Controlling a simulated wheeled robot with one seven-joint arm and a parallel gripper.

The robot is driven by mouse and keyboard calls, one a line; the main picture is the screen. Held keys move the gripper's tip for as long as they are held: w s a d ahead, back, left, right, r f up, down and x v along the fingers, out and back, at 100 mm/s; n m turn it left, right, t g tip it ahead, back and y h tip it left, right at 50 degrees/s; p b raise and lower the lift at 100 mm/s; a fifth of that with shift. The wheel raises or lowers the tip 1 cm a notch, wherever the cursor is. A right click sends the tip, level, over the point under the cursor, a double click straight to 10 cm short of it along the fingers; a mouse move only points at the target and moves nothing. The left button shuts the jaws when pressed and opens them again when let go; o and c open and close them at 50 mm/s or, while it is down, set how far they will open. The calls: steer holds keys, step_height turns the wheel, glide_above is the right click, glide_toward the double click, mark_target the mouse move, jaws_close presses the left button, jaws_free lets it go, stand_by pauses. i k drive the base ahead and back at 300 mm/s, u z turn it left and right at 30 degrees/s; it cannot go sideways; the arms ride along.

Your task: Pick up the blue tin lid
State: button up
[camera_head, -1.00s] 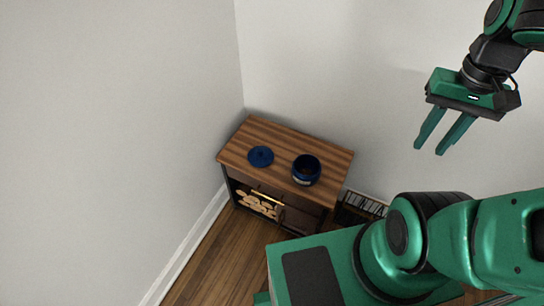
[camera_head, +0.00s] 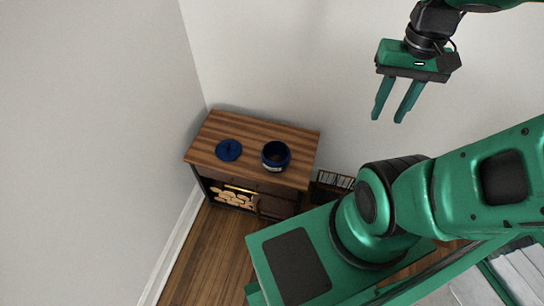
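The blue tin lid (camera_head: 229,150) is a flat dark blue disc lying on the wooden top of a small cabinet (camera_head: 252,129), towards its left side. The open blue tin (camera_head: 276,156) stands upright to the right of the lid, apart from it, with a pale label low on its front. My gripper (camera_head: 388,115) is open and empty. It hangs in the air in the upper right of the picture, well to the right of the cabinet, with its two green fingers pointing down and apart.
The cabinet holds stacked logs (camera_head: 233,198) in its lower front. It stands in a corner between two pale walls. A dark rack (camera_head: 334,182) is right of it. My green base and arm fill the lower right. Wooden floor (camera_head: 205,255) lies in front.

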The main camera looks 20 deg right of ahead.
mark_target(228, 150)
steer(key=z, duration=2.15)
steer(key=k, duration=0.65)
steer(key=u, duration=2.05)
steer(key=i, duration=0.5)
steer(key=u, duration=0.05)
